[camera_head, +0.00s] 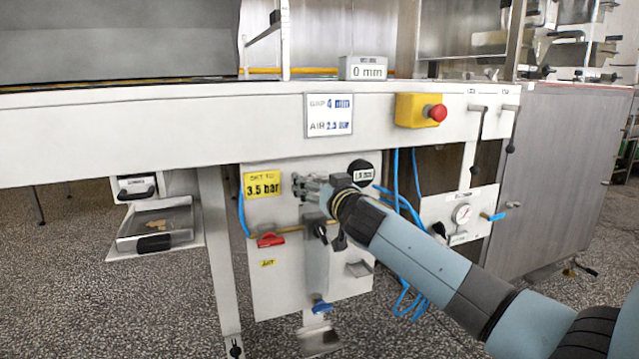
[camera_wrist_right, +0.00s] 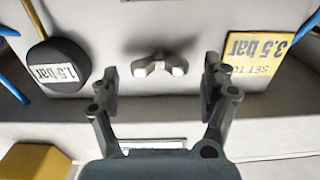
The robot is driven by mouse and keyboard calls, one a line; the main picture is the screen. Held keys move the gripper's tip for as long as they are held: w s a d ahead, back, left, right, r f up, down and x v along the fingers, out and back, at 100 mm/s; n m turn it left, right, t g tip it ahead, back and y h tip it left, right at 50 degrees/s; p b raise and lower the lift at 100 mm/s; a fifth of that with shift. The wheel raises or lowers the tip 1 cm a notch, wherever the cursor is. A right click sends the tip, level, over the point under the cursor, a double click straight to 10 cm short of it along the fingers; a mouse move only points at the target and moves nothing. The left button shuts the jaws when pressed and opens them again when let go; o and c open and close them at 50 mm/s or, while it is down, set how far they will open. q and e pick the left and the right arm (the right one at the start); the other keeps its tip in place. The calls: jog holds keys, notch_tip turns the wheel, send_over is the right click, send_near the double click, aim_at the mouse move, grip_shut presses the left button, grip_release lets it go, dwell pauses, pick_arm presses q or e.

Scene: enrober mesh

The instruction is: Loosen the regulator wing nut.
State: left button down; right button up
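The regulator wing nut (camera_wrist_right: 160,68) is a small grey two-winged piece on the pale panel, in the middle of the right wrist view. Its wings spread roughly left and right there. My right gripper (camera_wrist_right: 161,78) is open and empty. One finger stands on each side of the wing nut, with clear gaps to both wings. I cannot tell whether the fingertips reach its depth. In the head view my right gripper (camera_head: 308,187) is in front of the white panel and hides the wing nut. My left gripper is not in view.
A yellow "SET TO 3.5 bar" label (camera_head: 262,184) and a round dark gauge reading 1.5 bar (camera_wrist_right: 56,68) flank the spot. A red-handled valve (camera_head: 270,240), blue hoses (camera_head: 398,190) and a blue-handled valve (camera_head: 321,307) are nearby. The machine's white beam (camera_head: 200,125) runs above.

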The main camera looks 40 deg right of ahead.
jog(key=c, duration=1)
